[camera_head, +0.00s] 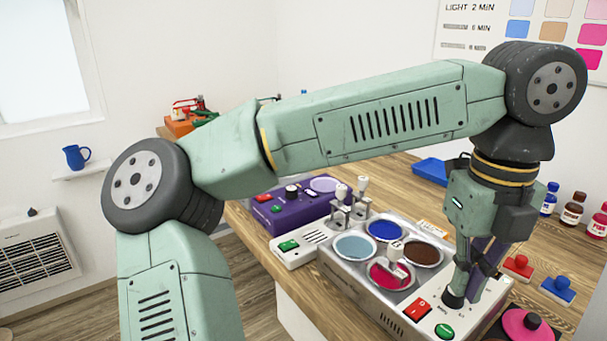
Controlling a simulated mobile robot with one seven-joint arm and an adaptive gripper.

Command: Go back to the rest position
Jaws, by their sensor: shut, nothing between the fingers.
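My green arm reaches across the view from the lower left and bends down at the right. My gripper (462,291) points down over the right end of a metal unit (330,262) with round wells. It is shut with nothing seen held. Its tips are close to the white control panel (397,323), near a red switch (417,308) and a green button (444,331). I cannot tell whether they touch the panel. The wells hold light blue (355,247), dark blue (385,230), brown (422,254) and magenta (384,273) contents.
A purple device (290,212) and a white box with a green switch (291,249) stand left of the unit. Red (518,267) and blue (558,289) stamps, a pink-topped round object (529,327) and several bottles (572,207) are at right. A blue tray (431,171) lies behind.

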